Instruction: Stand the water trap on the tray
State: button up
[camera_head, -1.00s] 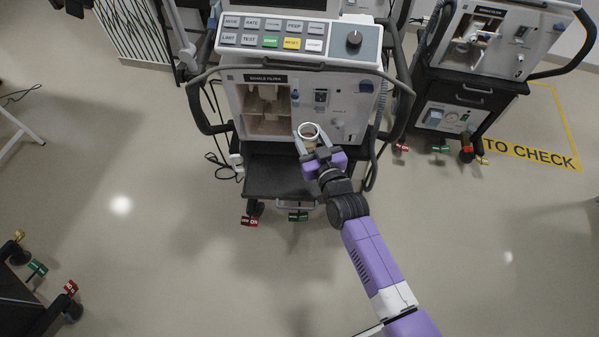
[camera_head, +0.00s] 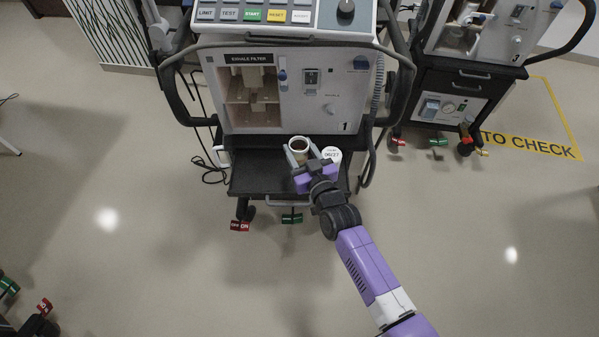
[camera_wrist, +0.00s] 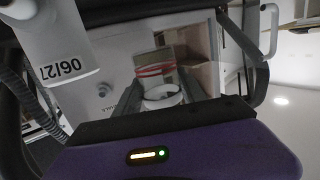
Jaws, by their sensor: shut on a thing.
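The water trap (camera_head: 299,146) is a small cup with a white rim and a dark inside. It is roughly upright between the fingers of my gripper (camera_head: 300,155), which is shut on it. In the wrist view the water trap (camera_wrist: 162,96) shows a pale rim between the fingertips and red lines beyond. The tray (camera_head: 255,180) is the black shelf at the front of the ventilator. The cup is over the tray's back part; whether its base touches is hidden by my gripper.
A white cylinder (camera_head: 332,156) marked 06/27 stands close to the right of my gripper; it looms upper left in the wrist view (camera_wrist: 55,45). The ventilator's front panel (camera_head: 320,110) and open filter compartment (camera_head: 250,95) are behind. The tray's left half is clear.

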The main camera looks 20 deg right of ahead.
jog(key=shift+f+b, duration=2.5)
jog(key=shift+f, duration=1.55)
jog(key=shift+f, duration=0.15)
jog(key=o, duration=1.4)
jog(key=shift+c, duration=0.2)
jog(key=shift+r, duration=0.25)
jog(key=s+r+p, duration=0.1)
jog(key=s, duration=1.1)
jog(key=shift+a+r, duration=0.15)
